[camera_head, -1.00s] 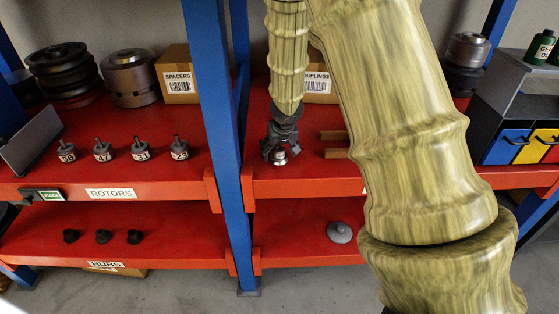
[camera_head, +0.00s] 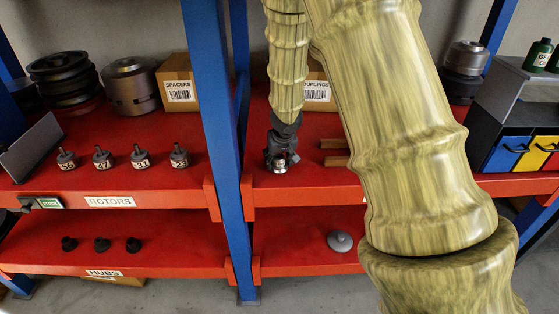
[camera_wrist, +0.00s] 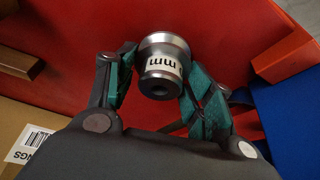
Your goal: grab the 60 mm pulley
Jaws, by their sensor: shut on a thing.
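A small silver stepped pulley (camera_wrist: 164,64) is between my gripper's fingers in the wrist view. Its white label shows "mm"; the number is out of sight, so I cannot read its size. My gripper (camera_wrist: 160,72) is shut on the pulley, with a green-padded finger on either side. In the head view my gripper (camera_head: 281,160) points down over the upper red shelf, just right of the blue post. The pulley (camera_head: 280,167) shows there as a small shiny piece at the fingertips. I cannot tell whether it touches the shelf.
A blue post (camera_head: 221,150) stands close left of my gripper. Several numbered rotors (camera_head: 140,160) stand on the left bay. A grey disc (camera_head: 339,241) lies on the lower shelf.

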